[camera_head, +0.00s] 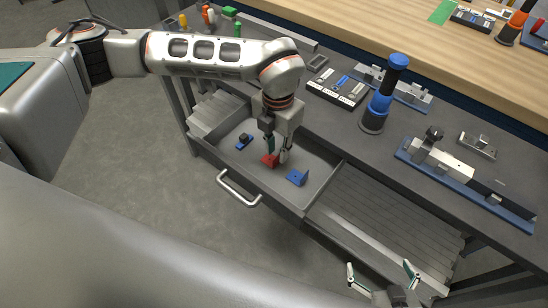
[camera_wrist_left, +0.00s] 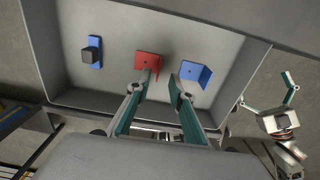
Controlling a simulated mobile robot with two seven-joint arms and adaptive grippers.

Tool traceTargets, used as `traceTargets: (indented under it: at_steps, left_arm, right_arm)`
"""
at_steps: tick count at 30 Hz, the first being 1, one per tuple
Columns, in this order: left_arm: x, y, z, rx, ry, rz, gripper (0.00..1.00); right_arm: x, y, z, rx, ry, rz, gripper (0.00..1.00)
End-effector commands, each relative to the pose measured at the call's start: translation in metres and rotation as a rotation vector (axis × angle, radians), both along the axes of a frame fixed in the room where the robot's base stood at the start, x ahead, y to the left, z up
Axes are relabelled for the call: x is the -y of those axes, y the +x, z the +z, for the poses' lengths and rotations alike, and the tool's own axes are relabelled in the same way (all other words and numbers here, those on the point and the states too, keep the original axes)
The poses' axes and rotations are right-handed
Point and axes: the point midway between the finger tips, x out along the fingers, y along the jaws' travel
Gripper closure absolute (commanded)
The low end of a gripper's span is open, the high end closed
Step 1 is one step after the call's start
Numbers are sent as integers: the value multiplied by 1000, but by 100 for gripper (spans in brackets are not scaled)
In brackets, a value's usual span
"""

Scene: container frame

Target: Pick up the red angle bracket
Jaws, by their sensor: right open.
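The red angle bracket (camera_head: 269,160) lies in the open grey drawer, between two blue parts. It also shows in the left wrist view (camera_wrist_left: 147,60). My left gripper (camera_head: 276,155) points down into the drawer right at the bracket. Its fingers (camera_wrist_left: 162,82) are apart in the left wrist view. One fingertip overlaps the bracket's near edge, and the other is off to its right. I cannot tell whether the fingertip touches it. My right gripper (camera_head: 382,275) is open and empty, low in the head view, away from the drawer.
A blue angle bracket (camera_head: 297,178) lies close to the right of the red one. A blue part with a dark block (camera_head: 244,141) lies to the left. The drawer (camera_head: 325,175) has walls all round and a front handle (camera_head: 238,190). Fixtures and a blue-black cylinder (camera_head: 382,95) stand on the bench above.

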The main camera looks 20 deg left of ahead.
Motion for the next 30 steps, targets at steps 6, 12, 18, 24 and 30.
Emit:
traceTargets:
  at_steps: [6,12,18,24,30]
  left_arm:
    - [-3,-1,-32,-3,0,0,78]
    - [-3,0,-47,-1,0,0,78]
    - [-3,0,-47,0,0,-1,78]
    - [-3,0,-47,0,0,-1,100]
    - [-3,0,-46,0,-1,-1,100]
  right_arm:
    - [0,4,3,7,-1,0,0]
    - [-1,8,8,18,2,0,0]
    - [-1,10,10,23,4,0,0]
    - [-1,9,10,22,3,0,0]
    - [0,8,8,18,2,0,0]
